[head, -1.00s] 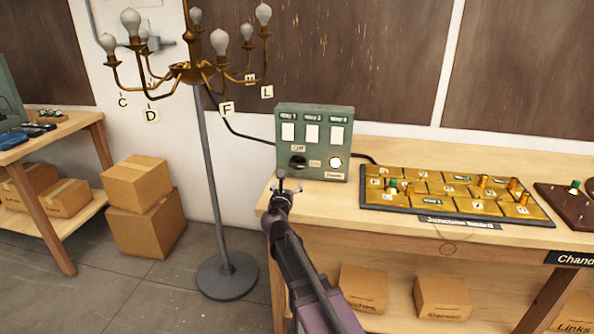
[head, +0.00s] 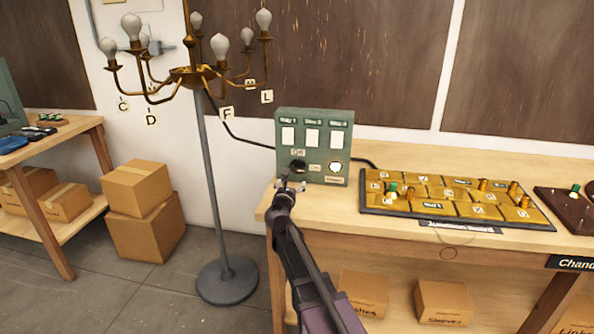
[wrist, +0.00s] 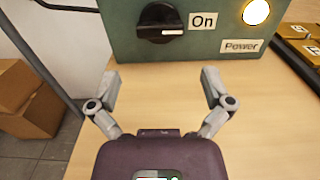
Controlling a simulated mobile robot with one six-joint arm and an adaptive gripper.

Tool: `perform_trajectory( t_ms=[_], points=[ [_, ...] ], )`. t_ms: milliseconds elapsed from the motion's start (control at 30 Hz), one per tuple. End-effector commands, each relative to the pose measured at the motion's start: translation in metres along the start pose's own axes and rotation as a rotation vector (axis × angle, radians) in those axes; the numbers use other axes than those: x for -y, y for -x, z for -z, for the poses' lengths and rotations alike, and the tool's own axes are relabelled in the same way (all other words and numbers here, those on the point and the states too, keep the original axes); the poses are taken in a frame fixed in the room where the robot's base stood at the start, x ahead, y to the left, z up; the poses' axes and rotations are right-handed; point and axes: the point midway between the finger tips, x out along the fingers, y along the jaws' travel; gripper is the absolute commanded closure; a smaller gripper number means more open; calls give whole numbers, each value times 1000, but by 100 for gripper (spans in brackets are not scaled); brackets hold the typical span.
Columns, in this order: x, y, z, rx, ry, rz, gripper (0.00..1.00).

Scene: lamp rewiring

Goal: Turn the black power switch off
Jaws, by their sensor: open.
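The black power switch (wrist: 160,28) is a rotary knob on the green control box (head: 342,117). In the wrist view its white pointer mark points right, toward the "On" label (wrist: 203,21). A round lamp (wrist: 256,12) above the "Power" label glows yellowish white. My gripper (wrist: 158,78) is open and empty, its two fingers spread below the knob and apart from it. In the head view my gripper (head: 291,183) is just in front of the knob (head: 297,166) and partly overlaps its lower edge.
A gold junction board (head: 452,222) with several pegs lies right of the box on the wooden bench. A chandelier (head: 192,75) hangs on a stand at left. Cardboard boxes (head: 145,232) are stacked on the floor. A black cable (head: 240,137) runs behind the box.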

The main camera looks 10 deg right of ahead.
Motion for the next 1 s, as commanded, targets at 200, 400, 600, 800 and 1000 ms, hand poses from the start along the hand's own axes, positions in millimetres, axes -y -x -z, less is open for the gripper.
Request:
perform_trajectory(
  t_ms=[200,400,600,800,1000],
  points=[
    [-1,-38,0,0,0,0,0],
    [-2,-68,0,0,0,0,0],
    [-1,-89,0,0,0,0,0],
    [0,-98,0,0,0,0,0],
    [0,-99,0,0,0,-1,0]
  ],
)
